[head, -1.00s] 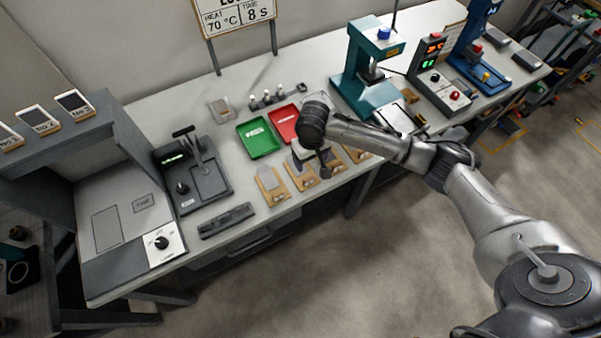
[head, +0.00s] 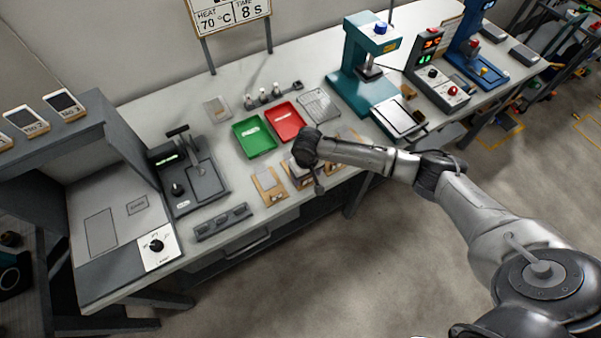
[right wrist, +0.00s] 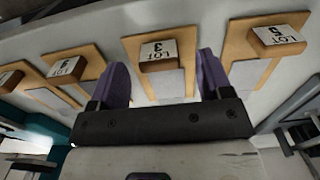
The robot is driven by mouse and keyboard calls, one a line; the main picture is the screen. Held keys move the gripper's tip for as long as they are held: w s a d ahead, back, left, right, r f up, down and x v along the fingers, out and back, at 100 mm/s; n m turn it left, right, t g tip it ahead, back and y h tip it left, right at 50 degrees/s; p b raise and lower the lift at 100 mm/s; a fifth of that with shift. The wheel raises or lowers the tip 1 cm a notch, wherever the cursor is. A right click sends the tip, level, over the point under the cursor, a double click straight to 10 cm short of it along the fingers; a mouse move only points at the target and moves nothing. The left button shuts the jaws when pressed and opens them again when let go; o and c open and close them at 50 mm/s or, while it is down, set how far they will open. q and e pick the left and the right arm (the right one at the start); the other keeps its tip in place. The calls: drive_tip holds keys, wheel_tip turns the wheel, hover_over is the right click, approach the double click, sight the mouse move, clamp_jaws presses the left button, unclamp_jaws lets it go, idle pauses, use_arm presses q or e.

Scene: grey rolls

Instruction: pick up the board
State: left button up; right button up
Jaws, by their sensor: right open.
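Several wooden boards with grey plates and LOT labels lie in a row along the bench's front edge; one shows at the left of the row (head: 268,188). My right gripper (head: 317,186) hangs over this row in the head view and hides part of it. In the right wrist view my right gripper (right wrist: 161,76) is open, its two purple fingers apart. The board with a label that seems to read LOT 3 (right wrist: 159,50) shows between the fingers; whether they touch it I cannot tell. Another labelled board (right wrist: 277,36) lies right of them. My left gripper is out of view.
A green tray (head: 254,137) and a red tray (head: 286,121) lie behind the row. A teal press (head: 366,70) stands to the right. A dark grey device (head: 190,175) and a slotted dark bar (head: 222,222) are on the left.

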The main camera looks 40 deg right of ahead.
drive_tip(key=shift+f, duration=0.8)
drive_tip(key=shift+c, duration=0.4)
drive_tip(key=c, duration=0.9)
